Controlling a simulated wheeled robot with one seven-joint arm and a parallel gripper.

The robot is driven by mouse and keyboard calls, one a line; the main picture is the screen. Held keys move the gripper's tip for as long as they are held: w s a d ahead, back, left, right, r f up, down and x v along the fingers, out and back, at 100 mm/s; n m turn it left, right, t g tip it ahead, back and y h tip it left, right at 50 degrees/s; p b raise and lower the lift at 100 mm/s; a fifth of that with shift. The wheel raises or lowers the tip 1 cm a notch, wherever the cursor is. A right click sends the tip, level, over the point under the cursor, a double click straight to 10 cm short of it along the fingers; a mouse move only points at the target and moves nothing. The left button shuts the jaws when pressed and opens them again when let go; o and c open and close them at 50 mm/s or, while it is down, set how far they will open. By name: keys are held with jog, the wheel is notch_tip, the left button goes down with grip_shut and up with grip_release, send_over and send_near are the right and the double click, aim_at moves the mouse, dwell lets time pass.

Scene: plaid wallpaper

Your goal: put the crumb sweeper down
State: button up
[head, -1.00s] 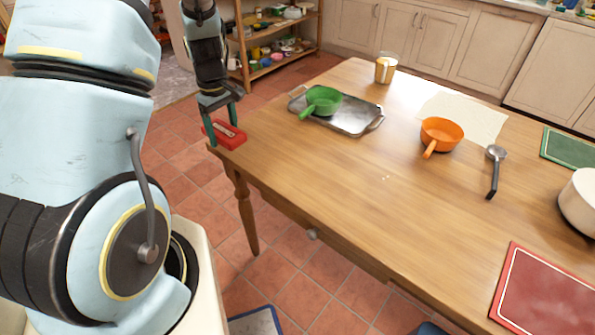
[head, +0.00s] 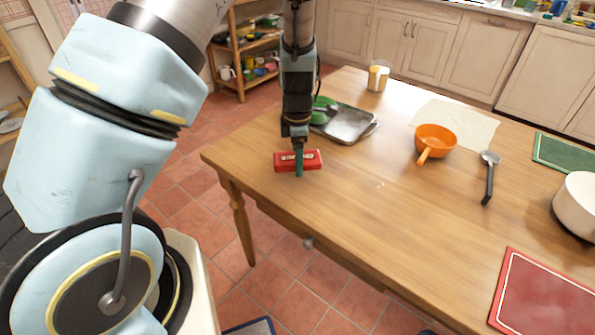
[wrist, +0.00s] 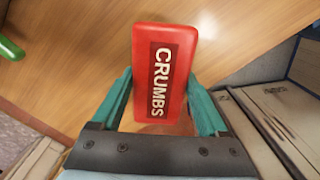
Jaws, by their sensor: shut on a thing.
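The crumb sweeper (head: 313,160) is a red block with a dark label. It also shows in the wrist view (wrist: 180,55), where the label reads CRUMBS. My gripper (head: 299,165) has its green fingers on both sides of the sweeper and is shut on it. In the wrist view the fingers (wrist: 163,105) flank its lower end. The sweeper is over the left part of the wooden table (head: 350,210); I cannot tell whether it touches the top.
A metal tray (head: 352,125) with a green pan (head: 321,112) lies just behind my gripper. An orange pan (head: 436,139), a ladle (head: 488,180) and a red board (head: 548,292) are farther right. The table's front middle is clear.

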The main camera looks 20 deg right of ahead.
aim_at(297, 181)
jog(key=shift+f+p, duration=0.45)
jog(key=shift+f, duration=1.95)
jog(key=shift+f, duration=0.15)
jog(key=shift+f, duration=0.1)
jog(key=o, duration=1.2)
jog(key=shift+o, duration=1.4)
jog(key=shift+s+f, duration=0.1)
jog(key=shift+a, duration=0.1)
jog(key=shift+s, duration=0.1)
jog(key=r, duration=0.4)
jog(key=r+b, duration=0.1)
jog(key=r, duration=0.3)
jog(key=r+b, duration=0.1)
jog(key=r, duration=0.3)
jog(key=shift+w+r, duration=0.25)
jog(key=shift+r, duration=0.1)
